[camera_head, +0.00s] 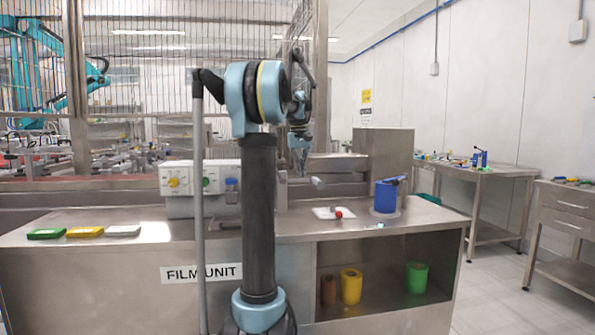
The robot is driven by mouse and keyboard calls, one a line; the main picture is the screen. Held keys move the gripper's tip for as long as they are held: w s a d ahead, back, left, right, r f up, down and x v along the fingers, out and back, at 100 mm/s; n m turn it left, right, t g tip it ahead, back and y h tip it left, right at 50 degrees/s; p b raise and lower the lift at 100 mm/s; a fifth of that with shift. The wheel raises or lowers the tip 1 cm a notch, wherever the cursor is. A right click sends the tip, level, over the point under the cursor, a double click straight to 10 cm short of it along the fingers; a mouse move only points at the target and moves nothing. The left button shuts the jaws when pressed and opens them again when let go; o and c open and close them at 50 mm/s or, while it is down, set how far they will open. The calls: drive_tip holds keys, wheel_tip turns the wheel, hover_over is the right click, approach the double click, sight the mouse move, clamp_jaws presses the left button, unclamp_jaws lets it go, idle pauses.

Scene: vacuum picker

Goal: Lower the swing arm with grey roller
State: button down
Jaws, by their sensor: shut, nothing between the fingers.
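My gripper (302,171) points down behind my arm's dark upright link, above the bench of the film unit (140,237). Its fingers are shut and hold nothing. A small grey cylinder (317,183), which looks like the grey roller of the swing arm, shows just right of and below my fingertips. It appears raised above the bench top. The rest of the swing arm is hard to make out and partly hidden behind my arm. I cannot tell whether my fingers touch it.
A control box (190,180) is at the left. Brown, yellow and green rolls sit on the shelf below.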

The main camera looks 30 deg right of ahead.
drive_tip(key=shift+d+f, duration=0.1)
drive_tip(key=shift+f, duration=0.15)
idle(0.4)
drive_tip(key=shift+r, duration=0.1)
wheel_tip(320, 180, up, 14)
idle(0.6)
idle(0.5)
drive_tip(key=s+a+f+n, duration=0.1)
drive_tip(key=s+a+f, duration=0.35)
drive_tip(key=a, duration=0.25)
drive_tip(key=s+a+f+t, duration=0.1)
drive_tip(key=s+a+f, duration=0.2)
drive_tip(key=a+f, duration=0.35)
drive_tip(key=s+a+f+n, duration=0.1)
drive_tip(key=s+a+f, duration=0.35)
drive_tip(key=a, duration=0.35)
drive_tip(key=s+a+f, duration=0.4)
drive_tip(key=s+f, duration=0.2)
drive_tip(key=f, duration=0.3)
drive_tip(key=s+a+f+n+t, duration=0.1)
drive_tip(key=s+a+f, duration=0.3)
drive_tip(key=f, duration=0.6)
drive_tip(key=s+a+f, duration=0.5)
drive_tip(key=s+f, duration=0.3)
drive_tip(key=f, duration=0.2)
drive_tip(key=shift+s+f+y, duration=0.15)
drive_tip(key=shift+s+y, duration=0.15)
drive_tip(key=shift+y, duration=0.1)
